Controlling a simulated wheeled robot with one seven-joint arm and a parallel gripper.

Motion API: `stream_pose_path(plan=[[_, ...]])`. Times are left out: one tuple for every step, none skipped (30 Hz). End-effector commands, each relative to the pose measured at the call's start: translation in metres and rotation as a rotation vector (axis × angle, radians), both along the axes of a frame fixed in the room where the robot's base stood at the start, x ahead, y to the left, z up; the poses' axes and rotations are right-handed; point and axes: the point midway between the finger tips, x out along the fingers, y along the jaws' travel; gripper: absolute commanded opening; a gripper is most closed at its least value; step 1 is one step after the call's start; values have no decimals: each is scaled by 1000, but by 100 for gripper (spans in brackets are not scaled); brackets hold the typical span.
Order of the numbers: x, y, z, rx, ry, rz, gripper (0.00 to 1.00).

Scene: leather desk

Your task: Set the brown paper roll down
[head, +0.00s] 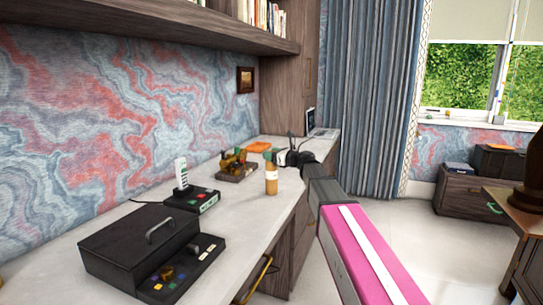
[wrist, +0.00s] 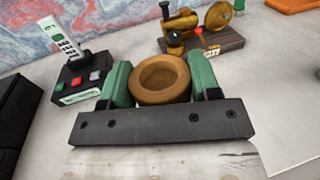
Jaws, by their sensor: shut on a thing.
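The brown paper roll (head: 271,181) is upright at the front part of the desk (head: 235,222), with a pale band around its middle. In the wrist view I look down on its round, hollow top (wrist: 160,97). My gripper (head: 272,158) is shut on the roll's upper end, and its green fingers press on both sides of it (wrist: 160,80). The roll's lower end shows in the head view at or just above the desk top. I cannot tell whether it touches.
A cordless phone on its black base (head: 193,198) stands left of the roll. A wooden stand with brass parts (head: 237,170) is behind it. A black box with a handle (head: 140,245) is at the near left. Bare desk lies around the roll.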

Motion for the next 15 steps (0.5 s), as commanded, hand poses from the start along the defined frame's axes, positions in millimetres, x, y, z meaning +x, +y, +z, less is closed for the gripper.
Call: stream_pose_path(plan=[[0,0,-1,1,-1,0,14],[0,0,0,1,-1,0,14],[0,0,0,1,-1,0,14],[0,0,0,1,-1,0,14],[0,0,0,1,-1,0,14],[0,0,0,1,-1,0,14],[0,0,0,1,-1,0,14],[0,0,-1,0,0,0,14],[0,0,-2,0,0,0,14],[0,0,-3,0,0,0,14],[0,0,-3,0,0,0,63],[0,0,-3,0,0,0,76],[0,0,-3,0,0,0,82],[0,0,-3,0,0,0,82],[0,0,-3,0,0,0,82]])
